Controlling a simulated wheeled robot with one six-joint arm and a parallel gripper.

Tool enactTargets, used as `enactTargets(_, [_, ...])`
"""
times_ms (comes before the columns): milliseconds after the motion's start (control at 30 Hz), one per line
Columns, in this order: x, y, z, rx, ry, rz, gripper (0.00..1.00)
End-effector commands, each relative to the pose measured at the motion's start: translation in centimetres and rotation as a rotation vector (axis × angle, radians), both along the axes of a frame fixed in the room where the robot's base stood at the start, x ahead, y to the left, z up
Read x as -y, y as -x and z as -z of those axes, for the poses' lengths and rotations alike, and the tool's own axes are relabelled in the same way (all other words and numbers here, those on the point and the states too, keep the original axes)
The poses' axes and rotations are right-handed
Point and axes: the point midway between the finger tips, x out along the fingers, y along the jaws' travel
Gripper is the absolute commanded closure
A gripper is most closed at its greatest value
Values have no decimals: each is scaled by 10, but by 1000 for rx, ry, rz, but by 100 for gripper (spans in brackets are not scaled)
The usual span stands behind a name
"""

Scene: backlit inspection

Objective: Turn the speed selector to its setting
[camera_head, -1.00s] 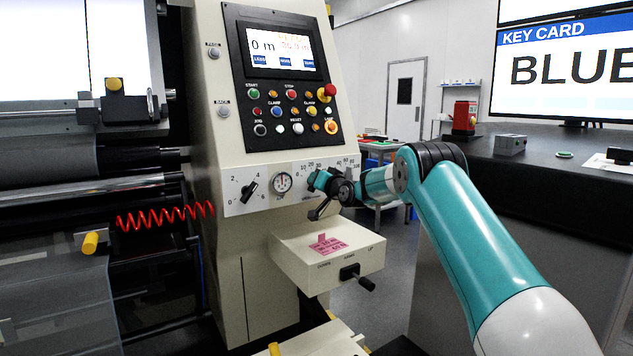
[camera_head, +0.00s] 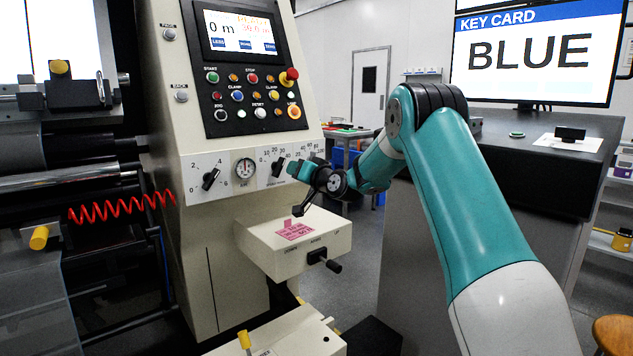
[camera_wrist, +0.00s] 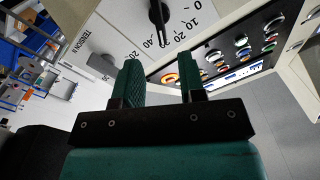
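On the cream machine's sloped lower panel, a black pointer knob (camera_head: 278,166) sits in a scale from 0 up to about 40. I take it as the speed selector; its label is too small to read. It also shows in the wrist view (camera_wrist: 158,12), its pointer toward the 30–40 end. My gripper (camera_head: 297,170) is just to its right, in front of the panel. In the wrist view my gripper (camera_wrist: 162,80) has its two green fingers apart with nothing between them. A grey knob (camera_wrist: 103,65) by the word TENSION lies left of the fingers.
A screen (camera_head: 240,32) reads 0 m with blurred red text, above a button panel (camera_head: 252,97). A cream box (camera_head: 292,240) with a lever juts out below. A monitor (camera_head: 535,50) reads KEY CARD BLUE.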

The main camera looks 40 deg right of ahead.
Motion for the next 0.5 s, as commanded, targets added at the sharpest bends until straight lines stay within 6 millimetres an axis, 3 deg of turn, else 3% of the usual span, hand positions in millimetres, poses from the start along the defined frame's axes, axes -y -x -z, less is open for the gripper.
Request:
enactTargets(200, [3,51,1,0,-1,4,63])
enactTargets(500, [3,80,0,2,-1,1,63])
